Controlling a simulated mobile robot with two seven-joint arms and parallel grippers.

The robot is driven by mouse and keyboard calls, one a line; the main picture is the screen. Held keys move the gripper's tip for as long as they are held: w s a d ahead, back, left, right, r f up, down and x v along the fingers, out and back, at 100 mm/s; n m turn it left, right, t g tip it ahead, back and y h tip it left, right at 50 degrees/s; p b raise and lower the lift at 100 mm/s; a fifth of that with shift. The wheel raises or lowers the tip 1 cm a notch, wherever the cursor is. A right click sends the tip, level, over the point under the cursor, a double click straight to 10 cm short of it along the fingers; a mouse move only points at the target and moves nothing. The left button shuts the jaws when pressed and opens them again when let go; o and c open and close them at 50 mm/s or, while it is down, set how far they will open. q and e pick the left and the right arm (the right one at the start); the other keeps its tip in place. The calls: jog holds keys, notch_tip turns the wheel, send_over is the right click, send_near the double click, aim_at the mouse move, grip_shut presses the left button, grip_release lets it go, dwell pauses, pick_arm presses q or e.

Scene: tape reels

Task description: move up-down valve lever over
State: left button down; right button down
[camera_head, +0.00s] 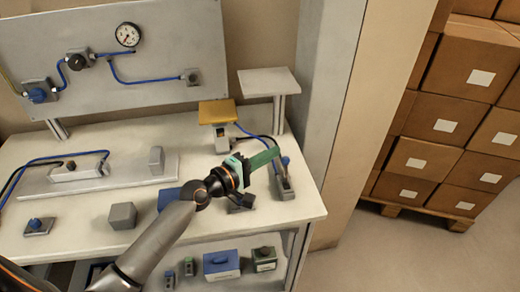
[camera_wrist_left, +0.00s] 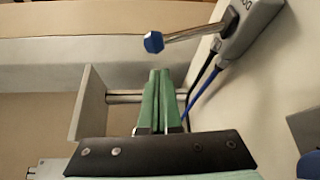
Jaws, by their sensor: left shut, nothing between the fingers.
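The valve lever is a silver rod with a blue tip (camera_wrist_left: 154,42) on a grey housing (camera_wrist_left: 255,22) in the left wrist view. In the head view the valve (camera_head: 286,187) stands at the right end of the workbench, with its blue-tipped lever up. My left gripper (camera_head: 276,153) has green fingers and is shut and empty, close beside the lever tip in the head view. In the left wrist view the green fingertips (camera_wrist_left: 160,74) lie just below the blue tip, with a visible gap. My right gripper is not in view.
A yellow-topped block (camera_head: 217,112) and a white raised platform (camera_head: 268,81) stand behind the gripper. Blue and black hoses (camera_wrist_left: 205,80) run from the valve housing. A grey block (camera_head: 122,215) sits on the bench (camera_head: 85,225). Stacked boxes (camera_head: 440,118) are at the right.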

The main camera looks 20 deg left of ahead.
pick_arm(q)
jog(key=shift+s+d+r+p, duration=0.2)
jog(key=shift+s+d+p, duration=0.1)
jog(key=shift+s+d, duration=0.4)
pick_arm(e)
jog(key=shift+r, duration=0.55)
pick_arm(q)
jog(key=shift+s+b, duration=0.1)
jog(key=shift+b, duration=0.2)
jog(key=shift+s+d+m, duration=0.1)
jog(key=shift+s+m, duration=0.05)
jog(key=shift+m, duration=0.15)
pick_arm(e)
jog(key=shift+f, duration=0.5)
